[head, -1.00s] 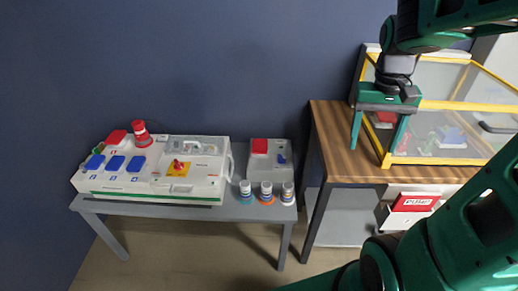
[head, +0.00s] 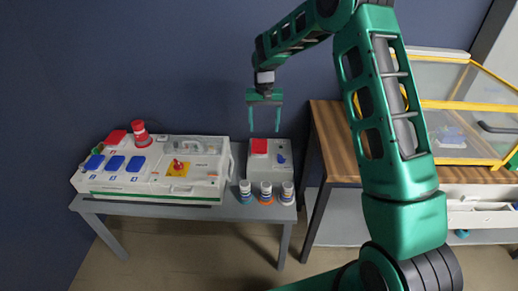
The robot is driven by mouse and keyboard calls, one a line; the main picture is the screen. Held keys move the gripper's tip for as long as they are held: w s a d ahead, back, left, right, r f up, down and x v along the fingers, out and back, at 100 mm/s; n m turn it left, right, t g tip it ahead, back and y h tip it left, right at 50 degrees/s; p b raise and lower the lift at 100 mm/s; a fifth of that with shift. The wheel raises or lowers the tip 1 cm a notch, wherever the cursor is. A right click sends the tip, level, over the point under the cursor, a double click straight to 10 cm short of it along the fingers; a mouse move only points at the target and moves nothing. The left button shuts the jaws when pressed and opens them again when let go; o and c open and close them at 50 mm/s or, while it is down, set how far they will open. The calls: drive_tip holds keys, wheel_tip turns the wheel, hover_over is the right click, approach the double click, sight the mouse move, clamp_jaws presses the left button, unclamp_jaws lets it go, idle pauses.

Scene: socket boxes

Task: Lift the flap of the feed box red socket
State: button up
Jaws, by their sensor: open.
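A small grey-white box (head: 274,171) stands at the right end of the grey table, with a red flap (head: 259,146) on top that looks closed and a blue part (head: 281,159) beside it. A larger white box (head: 205,184) to its left also has a red flap (head: 116,137) and several blue flaps (head: 115,163). No readable label tells me which one is the feed box. My gripper (head: 264,128) is open and empty, pointing down. In the picture its fingertips are just above the small box's red flap, apparently apart from it.
Several striped bottles (head: 266,193) stand at the table's front right. A red-and-white knob (head: 141,134) rises from the large box. A wooden bench (head: 328,150) with a yellow-framed clear case (head: 465,105) stands right, partly behind my arm.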

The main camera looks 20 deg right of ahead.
sight(259, 151)
drive_tip(key=f, duration=0.4)
drive_tip(key=w+a+f, duration=0.1)
drive_tip(key=f, duration=0.7)
drive_tip(key=shift+w+a+f, duration=0.15)
drive_tip(key=shift+a+f, duration=0.15)
